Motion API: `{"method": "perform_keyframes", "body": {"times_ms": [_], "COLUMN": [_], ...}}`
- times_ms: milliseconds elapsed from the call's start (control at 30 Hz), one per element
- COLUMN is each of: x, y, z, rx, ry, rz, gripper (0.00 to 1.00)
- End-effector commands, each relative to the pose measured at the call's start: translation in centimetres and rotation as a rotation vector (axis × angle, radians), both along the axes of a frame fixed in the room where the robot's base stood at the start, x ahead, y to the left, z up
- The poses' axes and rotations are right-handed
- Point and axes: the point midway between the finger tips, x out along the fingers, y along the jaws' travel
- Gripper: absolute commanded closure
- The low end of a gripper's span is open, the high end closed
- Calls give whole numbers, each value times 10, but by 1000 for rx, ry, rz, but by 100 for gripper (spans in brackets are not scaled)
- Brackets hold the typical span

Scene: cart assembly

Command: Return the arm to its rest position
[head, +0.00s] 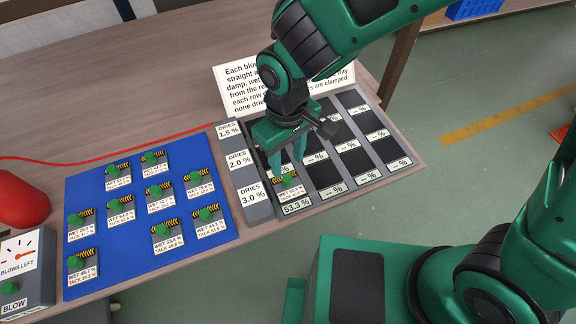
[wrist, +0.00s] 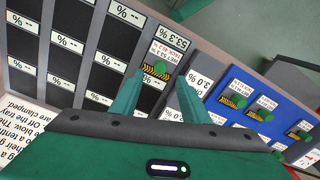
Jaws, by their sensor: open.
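My gripper (head: 290,150) hangs over the grey tray (head: 327,192) with its two green fingers pointing down. In the wrist view my gripper (wrist: 160,97) has its fingers apart. A card with a green knob (head: 288,183) lies between and just beyond the fingertips, in the front left slot of the tray, by a 53.3 % readout. The same card (wrist: 158,70) shows between the fingers in the wrist view. Whether the fingertips touch the knob I cannot tell. My green arm reaches in from the top right, bent at the elbow.
A blue mat (head: 135,240) at left holds several knobbed cards. A gauge box with a BLOW button (head: 24,275) and a red rounded object (head: 22,198) stand at far left. A text sign (head: 240,88) stands behind the tray.

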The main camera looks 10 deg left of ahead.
Motion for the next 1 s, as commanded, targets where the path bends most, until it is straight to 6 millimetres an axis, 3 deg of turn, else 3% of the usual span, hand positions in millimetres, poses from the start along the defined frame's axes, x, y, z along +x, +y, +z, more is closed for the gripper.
{"method": "perform_keyframes", "body": {"times_ms": [233,767,867,967,1000], "x": [0,5,21,46,57], "y": [0,-5,-28,-71,-94], "z": [29,36,43,56,62], "rx": [1,-2,-10,-24,-31], "ry": [-1,-2,-14,-31,-37], "rz": [1,-14,-71,-178,-233], "gripper": [58,58,58,58,58]}}
